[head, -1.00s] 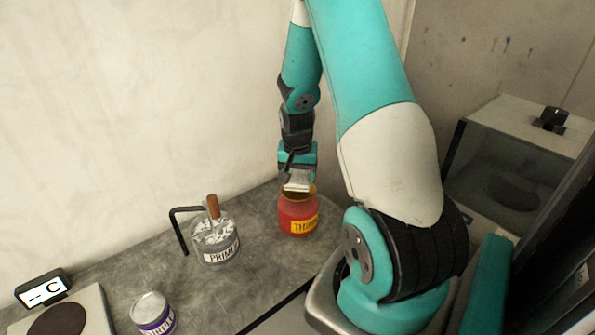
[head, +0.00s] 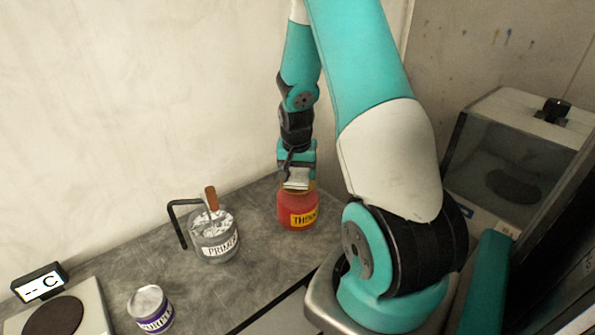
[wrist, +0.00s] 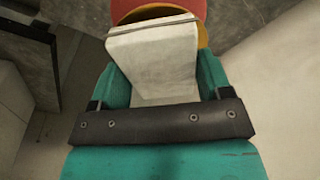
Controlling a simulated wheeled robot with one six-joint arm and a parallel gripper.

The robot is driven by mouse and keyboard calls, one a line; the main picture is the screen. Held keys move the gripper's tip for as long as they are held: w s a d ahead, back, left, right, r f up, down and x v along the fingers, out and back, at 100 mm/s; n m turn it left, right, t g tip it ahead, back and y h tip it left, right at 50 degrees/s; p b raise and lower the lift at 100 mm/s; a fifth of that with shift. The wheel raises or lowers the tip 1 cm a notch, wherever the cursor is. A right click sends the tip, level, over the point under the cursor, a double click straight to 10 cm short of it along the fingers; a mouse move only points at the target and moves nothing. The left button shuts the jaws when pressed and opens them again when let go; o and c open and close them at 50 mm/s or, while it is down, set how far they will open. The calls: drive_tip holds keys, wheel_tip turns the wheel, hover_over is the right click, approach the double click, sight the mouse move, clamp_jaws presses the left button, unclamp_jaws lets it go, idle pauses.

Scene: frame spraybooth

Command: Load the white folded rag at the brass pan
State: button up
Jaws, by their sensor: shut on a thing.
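The white folded rag (wrist: 155,55) is held between the two teal fingers of my gripper (wrist: 160,85) in the wrist view. In the head view my gripper (head: 296,172) points down with the rag (head: 297,184) below its fingers. The rag is right over the brass pan (wrist: 203,36), which tops a red can labelled THINN… (head: 297,212). In the head view only a thin edge of the pan (head: 312,187) shows. The rag hides most of the pan, and I cannot tell whether the two touch.
A glass jar labelled PRIMER (head: 216,240) with a brown-handled tool stands left of the red can, beside a bent black rod (head: 176,222). A purple-labelled can (head: 151,310) and a scale (head: 70,315) are at front left. A glass-fronted box (head: 510,165) stands right.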

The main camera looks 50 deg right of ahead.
sight(298, 171)
drive_tip(key=shift+f+b, duration=0.8)
drive_tip(key=shift+f, duration=0.25)
idle(0.7)
idle(0.5)
drive_tip(key=shift+r+p, duration=2.85)
drive_tip(key=shift+r, duration=0.75)
drive_tip(key=shift+f, duration=0.1)
